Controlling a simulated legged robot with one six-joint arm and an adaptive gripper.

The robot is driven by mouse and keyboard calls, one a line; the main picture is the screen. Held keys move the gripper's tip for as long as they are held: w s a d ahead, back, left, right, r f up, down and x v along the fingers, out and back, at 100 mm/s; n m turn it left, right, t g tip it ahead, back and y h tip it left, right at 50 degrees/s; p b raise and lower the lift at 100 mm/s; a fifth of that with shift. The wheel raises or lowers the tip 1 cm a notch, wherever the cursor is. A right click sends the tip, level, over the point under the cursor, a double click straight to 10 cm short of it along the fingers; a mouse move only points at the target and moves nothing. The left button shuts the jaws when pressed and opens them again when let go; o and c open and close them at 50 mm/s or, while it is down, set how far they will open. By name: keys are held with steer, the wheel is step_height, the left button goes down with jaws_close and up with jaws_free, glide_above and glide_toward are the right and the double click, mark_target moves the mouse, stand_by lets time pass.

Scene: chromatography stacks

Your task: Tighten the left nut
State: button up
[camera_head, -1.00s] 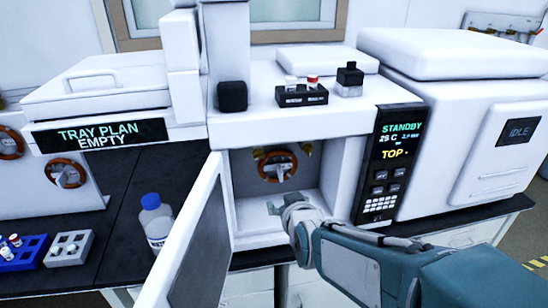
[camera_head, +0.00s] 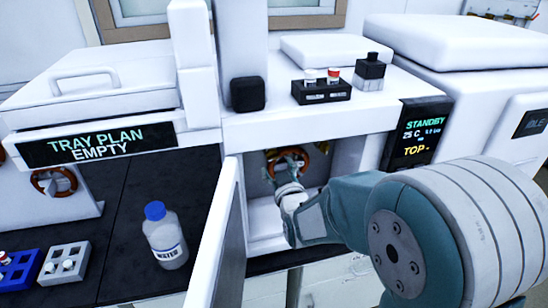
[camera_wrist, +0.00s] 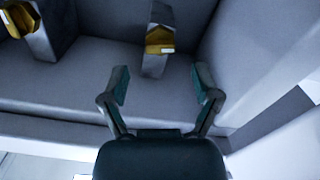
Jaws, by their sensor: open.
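In the wrist view, a brass nut (camera_wrist: 18,16) sits on a grey post at the top left corner, partly cut off by the frame edge. A second brass nut (camera_wrist: 160,40) sits on another grey post at the top middle. My gripper (camera_wrist: 160,84) is open and empty. Its fingers point towards the middle nut, which lies beyond the fingertips and is not touched. In the head view, my gripper (camera_head: 288,164) is inside the open compartment (camera_head: 258,217), in front of a copper-coloured ring (camera_head: 307,157). I cannot make out the nuts there.
The compartment door (camera_head: 216,250) stands open on the left of my arm. A water bottle (camera_head: 163,236), a blue rack (camera_head: 17,272) and a grey rack (camera_head: 65,262) stand on the dark bench. A vial tray (camera_head: 321,92) is on the ledge above.

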mark_target(273, 158)
steer(key=x, duration=0.4)
steer(key=shift+s+a, duration=0.1)
steer(key=shift+a, duration=0.15)
steer(key=shift+w, duration=0.3)
steer(key=shift+d, duration=0.15)
steer(key=c, duration=1.1)
steer(key=shift+m, duration=1.7)
